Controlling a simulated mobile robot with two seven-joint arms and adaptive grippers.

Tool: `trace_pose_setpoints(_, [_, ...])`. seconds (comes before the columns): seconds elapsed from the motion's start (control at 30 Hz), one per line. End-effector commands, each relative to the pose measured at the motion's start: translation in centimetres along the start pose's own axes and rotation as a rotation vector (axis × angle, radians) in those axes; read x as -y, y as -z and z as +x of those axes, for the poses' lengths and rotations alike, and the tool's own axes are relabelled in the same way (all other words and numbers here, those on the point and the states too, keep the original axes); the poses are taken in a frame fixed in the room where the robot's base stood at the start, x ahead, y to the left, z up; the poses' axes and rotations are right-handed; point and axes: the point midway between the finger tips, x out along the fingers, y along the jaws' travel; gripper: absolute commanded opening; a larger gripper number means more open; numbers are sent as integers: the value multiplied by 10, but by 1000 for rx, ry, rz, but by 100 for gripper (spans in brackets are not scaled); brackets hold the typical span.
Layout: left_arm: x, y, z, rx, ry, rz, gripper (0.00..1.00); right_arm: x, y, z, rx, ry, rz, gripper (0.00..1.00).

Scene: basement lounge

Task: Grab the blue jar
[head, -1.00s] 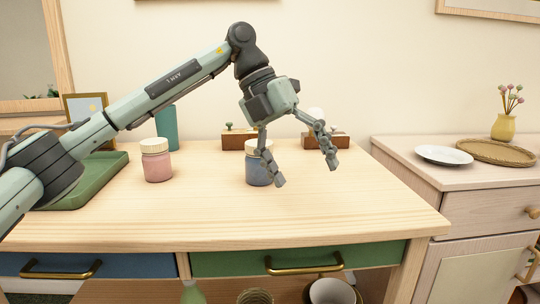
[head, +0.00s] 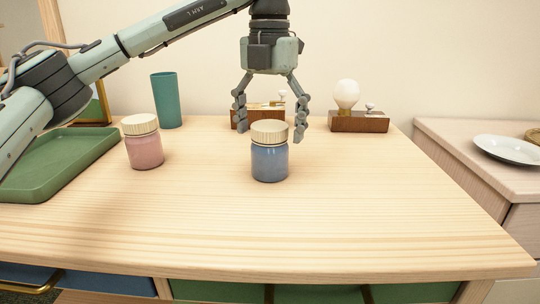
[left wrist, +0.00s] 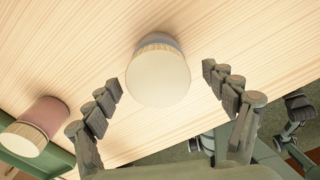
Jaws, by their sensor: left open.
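The blue jar (head: 270,160) with a pale wooden lid stands upright on the wooden table, right of the pink jar. My left gripper (head: 270,132) is open, pointing down above and partly behind the blue jar in the head view. Its fingers show on either side of the lid. In the left wrist view the blue jar (left wrist: 158,72) is seen from above, its lid between and a little beyond the open fingers (left wrist: 165,88). The lid hides most of the blue body there. I cannot tell whether a finger touches the jar.
A pink jar (head: 143,148) stands to the left, beside a green tray (head: 62,165). A teal cup (head: 166,100) and wooden blocks, one with a white bulb (head: 346,95), stand at the back. The table front is clear. A white plate (head: 507,150) lies on the right cabinet.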

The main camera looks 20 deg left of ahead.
Motion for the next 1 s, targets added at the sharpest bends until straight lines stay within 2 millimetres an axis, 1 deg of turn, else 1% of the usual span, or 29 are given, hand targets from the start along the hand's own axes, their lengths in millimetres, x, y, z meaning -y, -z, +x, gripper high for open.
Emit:
trace_pose_setpoints(0.03, [-1, -1, 9, -4, -1, -1, 84, 1, 2, 1, -8, 2, 0, 83])
trace_pose_setpoints(0.2, [-2, -2, 34, -2, 0, 0, 84, 5, 10, 2, -45, 11, 0, 83])
trace_pose_setpoints(0.3, [-1, -2, 39, -1, 0, 0, 84, 6, 13, 1, -58, 13, -1, 83])
trace_pose_setpoints(0.47, [-1, -2, 39, -1, 1, 0, 84, 6, 13, 1, -59, 13, -1, 83])
trace_pose_setpoints(0.57, [-1, -2, 39, -1, 1, 0, 73, 6, 13, 1, -58, 13, -1, 83])
trace_pose_setpoints(0.93, [-1, -2, 39, -1, 1, 0, 27, 6, 12, 1, -55, 12, -1, 83])
trace_pose_setpoints(1.0, [-1, -2, 38, 0, 1, 0, 26, 6, 12, 1, -55, 12, -1, 83])
